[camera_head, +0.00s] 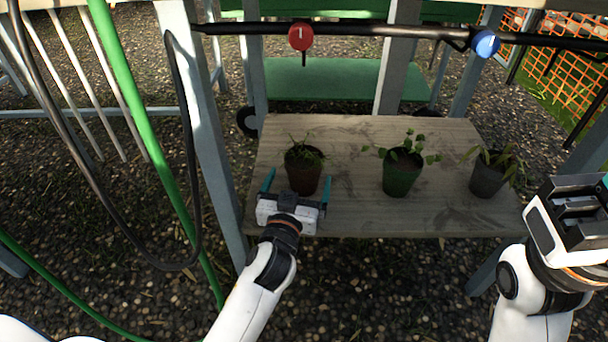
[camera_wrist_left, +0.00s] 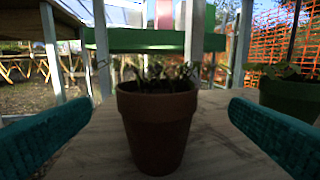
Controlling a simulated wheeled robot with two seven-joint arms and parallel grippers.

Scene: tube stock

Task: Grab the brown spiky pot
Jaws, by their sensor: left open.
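The brown pot (camera_head: 303,178) with a spiky green plant stands upright at the left of the wooden shelf board (camera_head: 345,140). In the left wrist view the brown pot (camera_wrist_left: 157,125) is centred ahead, between the two teal fingers and apart from both. My left gripper (camera_head: 297,182) is open at the shelf's front edge, its fingers pointing at the pot from the near side, one to each side. My right gripper (camera_head: 580,200) is at the right edge of the head view, away from the pots; its fingertips are not clear.
A green pot (camera_head: 401,178) with a leafy plant stands mid-shelf, and a dark grey pot (camera_head: 487,178) to its right. A table leg (camera_head: 205,120) rises left of the shelf. A black pipe with a red valve (camera_head: 300,36) and a blue valve (camera_head: 485,43) runs above.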

